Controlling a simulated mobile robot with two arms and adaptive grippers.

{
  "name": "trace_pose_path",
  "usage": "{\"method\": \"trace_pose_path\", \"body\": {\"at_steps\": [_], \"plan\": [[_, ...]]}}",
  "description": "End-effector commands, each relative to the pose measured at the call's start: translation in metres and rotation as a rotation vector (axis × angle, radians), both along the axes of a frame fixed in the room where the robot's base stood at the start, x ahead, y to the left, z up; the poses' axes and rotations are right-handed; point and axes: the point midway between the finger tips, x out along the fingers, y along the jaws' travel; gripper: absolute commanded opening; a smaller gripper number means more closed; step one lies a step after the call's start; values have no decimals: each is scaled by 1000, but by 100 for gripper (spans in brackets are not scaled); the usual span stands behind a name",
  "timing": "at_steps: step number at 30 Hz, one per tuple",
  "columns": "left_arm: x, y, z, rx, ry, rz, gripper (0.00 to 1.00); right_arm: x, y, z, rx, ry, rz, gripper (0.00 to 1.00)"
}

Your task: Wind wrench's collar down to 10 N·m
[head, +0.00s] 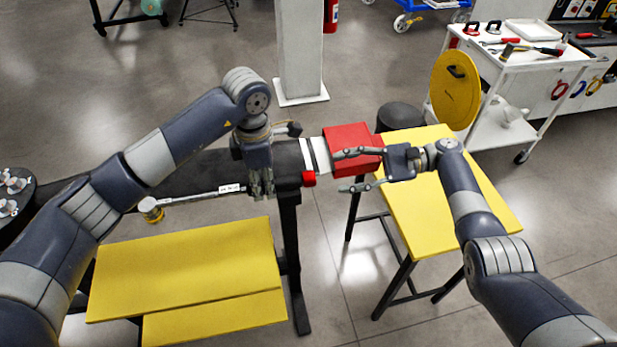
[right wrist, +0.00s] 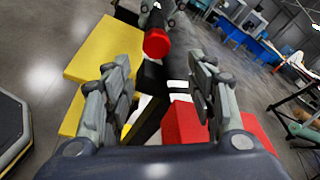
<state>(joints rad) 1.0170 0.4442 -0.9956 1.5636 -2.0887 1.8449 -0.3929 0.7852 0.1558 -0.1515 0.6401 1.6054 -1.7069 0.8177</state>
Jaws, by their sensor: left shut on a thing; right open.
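The torque wrench (head: 195,196) lies level. Its head with a yellow ring is at the left, a white label sits on its shaft, and its red collar (head: 308,178) is at the right end. My left gripper (head: 262,190) points down and is shut on the wrench's handle just left of the collar. My right gripper (head: 342,172) is open, its fingers pointing left at the collar with a small gap. In the right wrist view the round red collar (right wrist: 156,43) shows beyond and between the open fingertips (right wrist: 160,72), not touching them. The scale reading cannot be made out.
A red block (head: 345,137) and white bands lie on the dark beam just behind my right gripper. Yellow-topped tables stand at front left (head: 190,265) and right (head: 440,190). A white cart (head: 575,62) with tools stands at back right, a pillar (head: 300,50) at the back.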

Motion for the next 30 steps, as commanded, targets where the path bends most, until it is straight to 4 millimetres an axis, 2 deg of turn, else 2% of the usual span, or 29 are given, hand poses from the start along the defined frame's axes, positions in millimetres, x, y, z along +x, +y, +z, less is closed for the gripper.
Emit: {"method": "trace_pose_path", "body": {"at_steps": [6,14,20,30], "plan": [[1,0,1,1,-2,1,0,-10,-18,5,61,-322,-3,52],[1,0,1,1,-2,1,0,-15,-22,9,86,-472,-2,52],[1,0,1,1,-2,1,0,-17,-6,7,87,-478,1,52],[1,0,1,1,-2,0,0,-19,36,2,89,-475,-1,52]]}}
